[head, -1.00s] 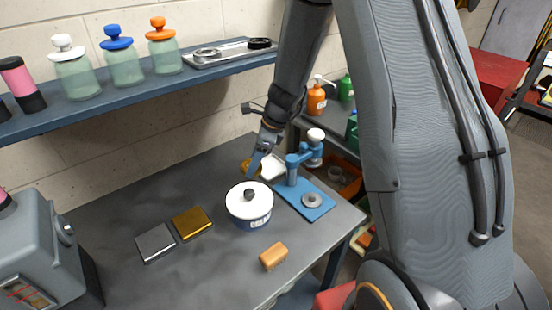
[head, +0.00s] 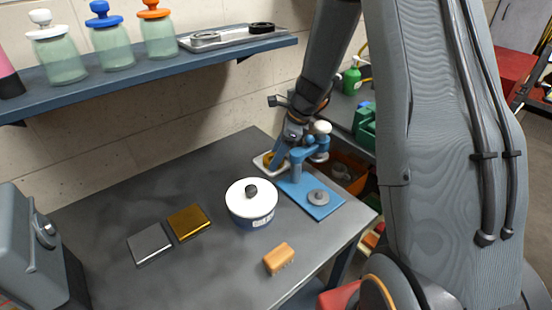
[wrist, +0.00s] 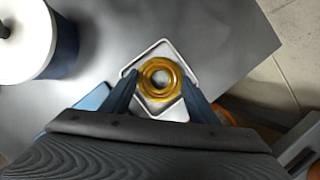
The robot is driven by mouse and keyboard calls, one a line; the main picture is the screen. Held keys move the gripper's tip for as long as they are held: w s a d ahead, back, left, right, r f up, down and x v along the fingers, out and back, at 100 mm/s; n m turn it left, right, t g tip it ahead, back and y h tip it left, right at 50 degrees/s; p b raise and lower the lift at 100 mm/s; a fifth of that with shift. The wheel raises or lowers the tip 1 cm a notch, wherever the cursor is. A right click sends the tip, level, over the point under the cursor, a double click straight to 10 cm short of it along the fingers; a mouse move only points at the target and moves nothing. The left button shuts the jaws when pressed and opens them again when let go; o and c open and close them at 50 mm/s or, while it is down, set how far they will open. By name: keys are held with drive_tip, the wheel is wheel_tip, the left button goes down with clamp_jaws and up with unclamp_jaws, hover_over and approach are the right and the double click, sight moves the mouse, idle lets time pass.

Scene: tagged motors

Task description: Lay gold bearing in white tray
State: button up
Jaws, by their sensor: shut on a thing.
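The gold bearing (wrist: 159,66) is a shiny ring between the two fingers of my gripper (wrist: 160,88) in the wrist view. My gripper is shut on it. The white tray (wrist: 160,48) is a small square dish directly beneath the bearing in that view; I cannot tell whether the bearing touches its floor. In the head view, my gripper (head: 275,163) points down at the white tray (head: 259,162), at the back of the table beside the blue press. The bearing (head: 267,157) shows there partly hidden by the fingers.
A blue press (head: 312,200) stands just right of the tray. A white-lidded blue pot (head: 251,215) is in front of it. The back left of the table is clear.

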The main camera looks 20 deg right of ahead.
drive_tip(key=shift+f, duration=0.1)
drive_tip(key=o, duration=1.1)
drive_tip(key=shift+c, duration=0.2)
drive_tip(key=b+v, duration=0.2)
drive_tip(key=v, duration=1)
drive_tip(key=shift+s, duration=0.1)
